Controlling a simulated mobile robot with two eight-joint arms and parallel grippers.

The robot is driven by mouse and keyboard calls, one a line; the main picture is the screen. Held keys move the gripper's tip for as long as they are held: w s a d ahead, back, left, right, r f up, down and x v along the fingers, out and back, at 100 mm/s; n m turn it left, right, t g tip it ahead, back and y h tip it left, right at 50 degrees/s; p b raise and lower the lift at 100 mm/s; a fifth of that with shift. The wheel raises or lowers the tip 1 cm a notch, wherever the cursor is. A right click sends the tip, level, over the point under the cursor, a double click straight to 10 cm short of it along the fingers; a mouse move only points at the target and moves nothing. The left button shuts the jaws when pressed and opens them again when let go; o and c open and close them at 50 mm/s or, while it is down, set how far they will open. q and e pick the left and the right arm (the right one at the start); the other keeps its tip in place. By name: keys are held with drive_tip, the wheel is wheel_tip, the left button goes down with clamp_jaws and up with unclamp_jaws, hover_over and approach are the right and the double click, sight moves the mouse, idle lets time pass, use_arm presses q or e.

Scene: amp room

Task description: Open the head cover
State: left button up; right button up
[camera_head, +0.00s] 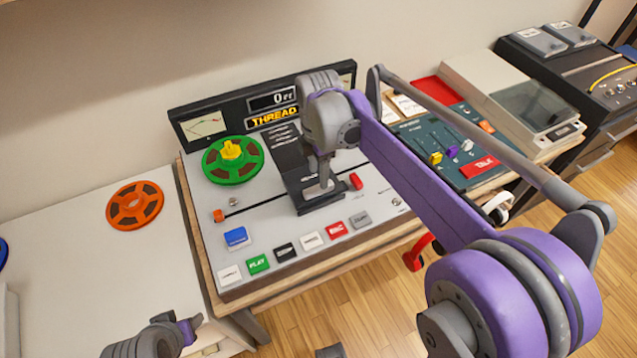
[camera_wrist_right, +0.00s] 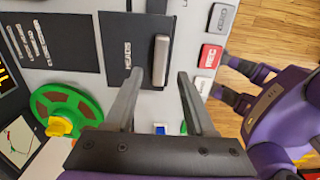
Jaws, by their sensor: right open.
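The head cover is a black panel marked HEADS (camera_wrist_right: 122,62) on the tape machine (camera_head: 205,235), with a grey bar handle (camera_wrist_right: 160,62) along one edge. In the head view the cover (camera_head: 297,183) is partly hidden by my right gripper (camera_head: 322,188), which points down over it. The wrist view shows the right gripper (camera_wrist_right: 163,76) open, its two fingers apart near the lower end of the handle. Nothing is between the fingers. I cannot tell whether either touches the handle. My left arm shows at the bottom left of the head view; its jaw state is unclear.
A green reel (camera_head: 232,160) sits left of the cover. Several buttons, including a red REC button (camera_head: 336,231), line the front of the machine. An orange reel (camera_head: 134,205) lies on the white table (camera_head: 60,260). A mixer (camera_head: 450,140) stands at right.

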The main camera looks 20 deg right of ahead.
sight(318, 186)
drive_tip(key=shift+f, duration=2.3)
drive_tip(key=shift+c, duration=0.2)
clamp_jaws()
drive_tip(key=shift+w, duration=0.1)
